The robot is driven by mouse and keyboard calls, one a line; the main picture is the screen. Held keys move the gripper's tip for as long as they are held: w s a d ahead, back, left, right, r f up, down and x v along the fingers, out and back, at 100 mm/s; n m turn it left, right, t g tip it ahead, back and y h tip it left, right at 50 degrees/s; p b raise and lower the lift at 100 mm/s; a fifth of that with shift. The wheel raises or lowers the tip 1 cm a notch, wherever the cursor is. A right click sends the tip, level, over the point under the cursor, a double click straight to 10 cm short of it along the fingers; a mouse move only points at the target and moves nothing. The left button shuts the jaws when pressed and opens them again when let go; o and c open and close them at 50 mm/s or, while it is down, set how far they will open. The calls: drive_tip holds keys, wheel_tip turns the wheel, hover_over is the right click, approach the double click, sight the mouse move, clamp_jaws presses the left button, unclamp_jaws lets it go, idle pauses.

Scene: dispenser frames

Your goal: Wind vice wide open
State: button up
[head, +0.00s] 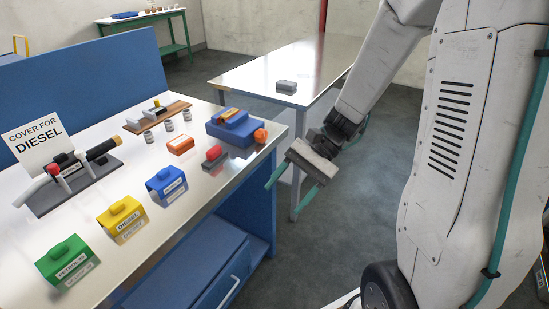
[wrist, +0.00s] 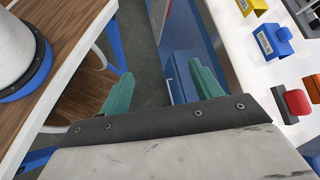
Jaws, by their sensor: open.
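A blue boxy device (head: 228,131) with an orange knob (head: 261,135) on its right end sits at the far right of the white counter; it may be the vice. A red and yellow piece lies on top of it, and I cannot tell how far any jaws are apart. My gripper (head: 292,188) is open and empty, past the counter's right edge and apart from the device. In the wrist view its two green fingers (wrist: 162,85) are spread over the floor, with nothing between them.
On the counter (head: 190,195) stand green (head: 68,262), yellow (head: 123,220) and blue (head: 167,185) covers, a red-and-grey block (head: 215,158), an orange piece (head: 181,146) and a nozzle stand with a sign (head: 36,142). A side table (head: 330,60) holds a grey block (head: 286,87).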

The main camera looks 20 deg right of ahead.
drive_tip(key=w+f+m+t+y, duration=0.3)
drive_tip(key=w+m, duration=0.1)
drive_tip(key=w, duration=0.2)
drive_tip(key=m+t+h, duration=0.4)
drive_tip(key=m+t, duration=1.1)
approach(265, 138)
drive_tip(key=x, duration=1)
drive_tip(key=shift+a+r, duration=0.1)
drive_tip(key=shift+s, duration=0.1)
drive_tip(key=c, duration=1)
